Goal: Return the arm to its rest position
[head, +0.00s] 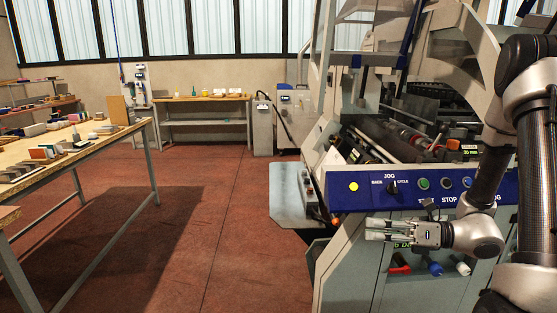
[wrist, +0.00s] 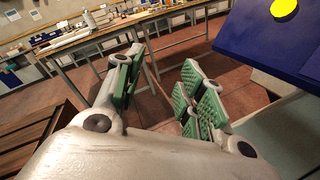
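My gripper (head: 369,230) is at the lower right of the head view, in front of the machine's blue control panel (head: 350,202). It points left, and my arm comes in from the right edge. In the wrist view my gripper (wrist: 160,68) shows its two fingers with green ribbed pads spread apart. Nothing is between them, only floor and a table leg behind. A corner of the blue panel (wrist: 258,40) with a yellow button shows at the upper right of the wrist view.
The large grey machine (head: 345,270) stands close behind and below my gripper. A wooden worktable (head: 100,145) with blocks stands at the left. A bench (head: 205,98) is against the far wall. The red floor (head: 225,220) between table and machine is clear.

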